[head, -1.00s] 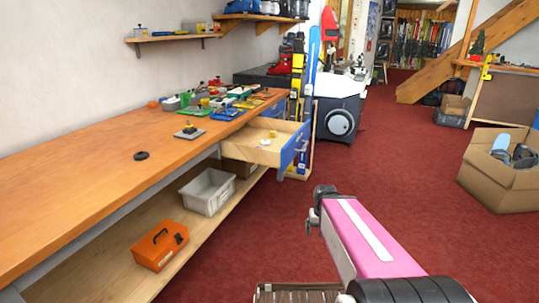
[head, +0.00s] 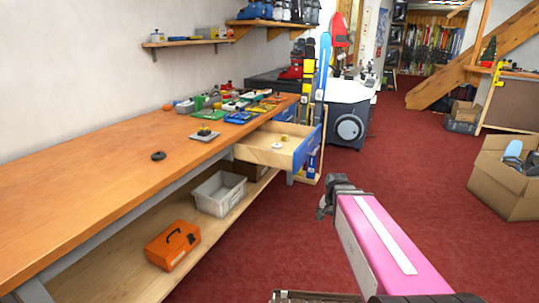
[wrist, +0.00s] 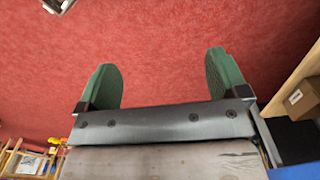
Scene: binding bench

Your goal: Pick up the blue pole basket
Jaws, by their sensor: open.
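I cannot make out a blue pole basket for certain in either view. An open drawer (head: 258,153) with a blue front sticks out from under the bench; a small white round piece (head: 277,145) and a small yellow piece (head: 273,134) lie in it. A dark round disc (head: 158,156) lies on the bench top. My gripper (wrist: 161,64) has its two green fingers wide apart, with nothing between them and red carpet behind. In the head view my arm's dark end is over the carpet, to the right of the bench and apart from it.
The wooden bench (head: 95,180) runs along the left wall, with coloured trays (head: 240,117) at its far end. A grey bin (head: 219,193) and an orange toolbox (head: 172,246) sit on its lower shelf. A cardboard box (head: 503,180) stands right. The carpet (head: 410,165) between is clear.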

